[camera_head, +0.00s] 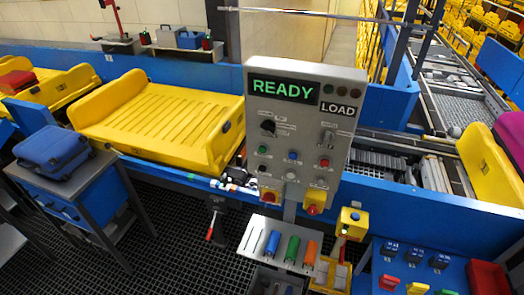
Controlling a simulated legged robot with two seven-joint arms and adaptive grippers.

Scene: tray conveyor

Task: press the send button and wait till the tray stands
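A grey control panel (303,130) stands upright in the middle, with a green-lit READY display (283,91) and a LOAD label (338,109). It carries a green button (262,150), a blue button (292,156), a red button (324,162), knobs and a switch. Their small labels are unreadable, so I cannot tell which is the send button. An empty yellow tray (150,112) sits on the conveyor left of the panel. Other yellow trays show at the far left (62,88) and right edge (482,165). Neither of my grippers is in view.
A blue suitcase (52,152) lies on a side stand at left. Below the panel, a grey shelf (262,250) holds blue, green and orange cylinders. A yellow box (352,222) and a blue surface (400,268) with coloured items stand at lower right.

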